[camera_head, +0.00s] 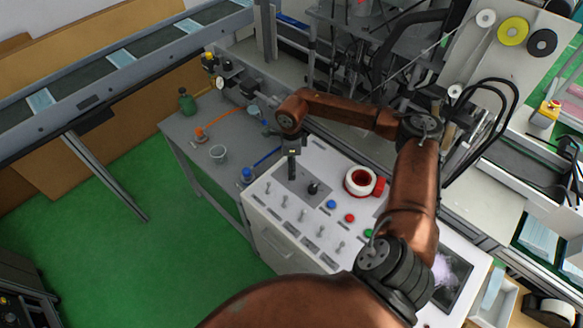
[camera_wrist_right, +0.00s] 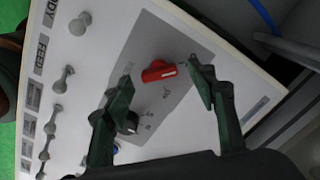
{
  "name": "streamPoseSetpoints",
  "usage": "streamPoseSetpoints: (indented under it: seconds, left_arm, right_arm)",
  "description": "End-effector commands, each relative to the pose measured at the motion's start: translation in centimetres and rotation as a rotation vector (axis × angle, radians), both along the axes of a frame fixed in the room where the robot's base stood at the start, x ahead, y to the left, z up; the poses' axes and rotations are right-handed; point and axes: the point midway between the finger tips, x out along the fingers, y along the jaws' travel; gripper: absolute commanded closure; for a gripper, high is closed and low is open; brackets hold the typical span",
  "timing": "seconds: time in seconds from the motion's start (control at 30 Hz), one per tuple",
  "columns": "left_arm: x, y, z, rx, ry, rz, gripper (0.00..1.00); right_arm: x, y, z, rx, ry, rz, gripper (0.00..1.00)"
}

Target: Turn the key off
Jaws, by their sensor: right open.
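The white control panel (camera_head: 290,210) carries a grey plate with two turning controls. In the right wrist view, a red handle with a white mark (camera_wrist_right: 158,72) sits on the grey plate. A smaller black key-like knob (camera_wrist_right: 130,124) is nearer the left finger; it also shows in the head view (camera_head: 313,188). I cannot tell for sure which one is the key. My right gripper (camera_wrist_right: 161,74) is open, its fingers on either side of the red handle; contact is unclear. In the head view the gripper (camera_head: 292,178) points down and hides the red handle. My left gripper is out of view.
Several grey toggle switches (camera_head: 285,201) line the panel's near side. Blue (camera_head: 331,204) and red (camera_head: 350,218) buttons and a red-and-white ring (camera_head: 361,181) lie to the right. Green floor is clear.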

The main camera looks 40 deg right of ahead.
Motion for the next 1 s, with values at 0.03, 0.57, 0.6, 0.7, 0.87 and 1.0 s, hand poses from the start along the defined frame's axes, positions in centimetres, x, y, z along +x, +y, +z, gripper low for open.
streamPoseSetpoints:
  seconds: [0.03,0.57,0.6,0.7,0.87,1.0]
  left_arm:
    - [0.0,-0.1,0.0,-0.001,0.0,0.0,0.6]
    - [0.1,-0.2,0.0,-0.002,-0.001,0.0,0.6]
    - [0.1,-0.2,0.0,-0.002,-0.001,0.0,0.6]
    - [0.1,-0.2,0.0,-0.002,-0.001,0.0,0.6]
    - [0.1,-0.2,0.0,-0.002,-0.001,0.0,0.6]
    - [0.1,-0.3,0.0,-0.002,-0.001,0.0,0.6]
  right_arm:
    - [0.1,0.0,1.0,0.0,-0.002,0.001,0.48]
    - [0.0,0.0,10.0,0.0,-0.001,0.0,0.48]
    - [0.0,0.0,10.3,-0.001,-0.001,0.0,0.48]
    - [0.0,0.0,10.6,0.0,0.0,0.0,0.48]
    - [0.0,0.0,10.6,0.0,0.0,0.0,0.48]
    - [0.0,0.0,10.5,0.0,0.0,0.0,0.48]
